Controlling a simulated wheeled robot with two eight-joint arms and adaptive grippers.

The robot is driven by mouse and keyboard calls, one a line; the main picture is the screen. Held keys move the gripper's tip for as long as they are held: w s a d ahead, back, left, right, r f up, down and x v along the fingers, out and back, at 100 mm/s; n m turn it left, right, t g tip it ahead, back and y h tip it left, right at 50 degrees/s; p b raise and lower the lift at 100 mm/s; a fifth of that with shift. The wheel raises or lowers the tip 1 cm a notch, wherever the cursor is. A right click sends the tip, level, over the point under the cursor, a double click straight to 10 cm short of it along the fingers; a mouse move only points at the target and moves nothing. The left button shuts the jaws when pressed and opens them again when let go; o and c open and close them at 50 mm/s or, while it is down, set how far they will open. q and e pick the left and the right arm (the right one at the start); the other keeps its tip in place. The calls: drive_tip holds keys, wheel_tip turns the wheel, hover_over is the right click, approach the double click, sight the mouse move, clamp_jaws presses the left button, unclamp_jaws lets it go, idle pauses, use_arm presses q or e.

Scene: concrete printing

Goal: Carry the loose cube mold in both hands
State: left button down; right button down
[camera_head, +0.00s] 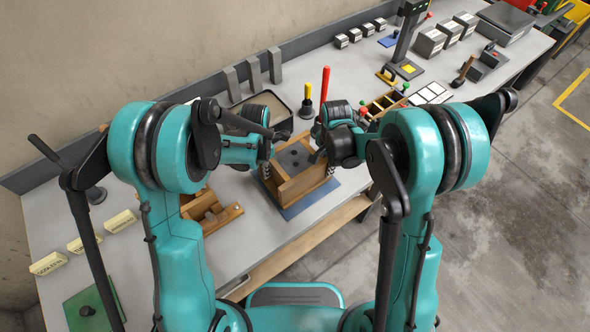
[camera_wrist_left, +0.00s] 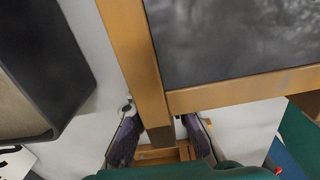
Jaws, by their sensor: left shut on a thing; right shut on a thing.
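The cube mold (camera_head: 300,186) is a wooden frame with dark grey inside, at the middle of the bench over a blue mat (camera_head: 318,198). I cannot tell whether it touches the mat. My left gripper (camera_head: 265,165) is at its left side and my right gripper (camera_head: 324,158) at its right side, both shut on it. In the left wrist view, the fingers of my left gripper (camera_wrist_left: 160,128) sit on both sides of a wooden bar of the mold (camera_wrist_left: 140,62). The right fingertips are partly hidden by my arm.
A dark tray (camera_head: 283,108) stands close behind the mold. Another wooden mold part (camera_head: 215,215) lies to the left. A red-handled tool (camera_head: 325,85) and a divided box (camera_head: 384,103) are behind and right. The bench's front edge is close to the mold.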

use_arm(q)
drive_tip(key=shift+w+r, duration=0.1)
drive_tip(key=shift+r, duration=0.05)
use_arm(e)
drive_tip(key=shift+w+r, duration=0.1)
drive_tip(key=shift+r, duration=0.05)
